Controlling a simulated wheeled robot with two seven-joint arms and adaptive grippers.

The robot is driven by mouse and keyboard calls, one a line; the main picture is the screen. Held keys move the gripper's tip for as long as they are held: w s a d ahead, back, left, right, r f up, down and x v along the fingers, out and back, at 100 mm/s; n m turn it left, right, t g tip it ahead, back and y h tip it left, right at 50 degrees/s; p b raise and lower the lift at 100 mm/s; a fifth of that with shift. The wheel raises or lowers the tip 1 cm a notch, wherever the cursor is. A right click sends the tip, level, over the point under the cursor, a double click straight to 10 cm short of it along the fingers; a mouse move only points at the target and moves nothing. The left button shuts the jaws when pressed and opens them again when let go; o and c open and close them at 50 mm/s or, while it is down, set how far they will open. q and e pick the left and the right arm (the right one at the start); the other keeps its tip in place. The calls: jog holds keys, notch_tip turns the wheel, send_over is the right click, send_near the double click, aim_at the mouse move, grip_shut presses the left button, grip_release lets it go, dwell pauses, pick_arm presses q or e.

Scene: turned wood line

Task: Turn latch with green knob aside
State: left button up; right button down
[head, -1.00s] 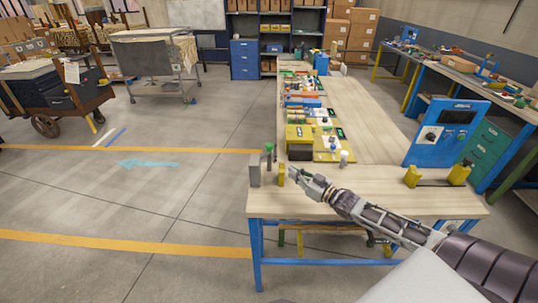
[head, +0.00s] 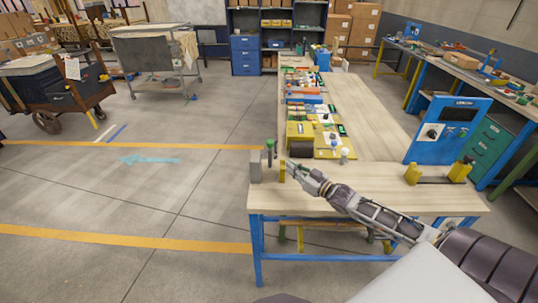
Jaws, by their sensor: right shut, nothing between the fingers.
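The latch with the green knob (head: 269,145) stands upright at the left end of the near wooden table. It is small and partly crowded by a grey block (head: 256,168) on its left and a yellow post (head: 282,171) on its right. My right gripper (head: 288,164) reaches in from the right, shut and empty. Its tip is close to the yellow post and just right of the knob; I cannot tell whether it touches either. My left gripper is not in view.
A blue panel box (head: 447,131) stands behind these. Yellow trays of parts (head: 300,129) and a white cylinder (head: 345,155) lie beyond the latch.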

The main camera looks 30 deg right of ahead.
jog(key=p+x, duration=0.1)
jog(key=x, duration=1.1)
jog(key=shift+w, duration=0.15)
dwell(1.0)
jog(key=shift+w+h, duration=0.15)
jog(key=shift+h, duration=0.15)
dwell(0.4)
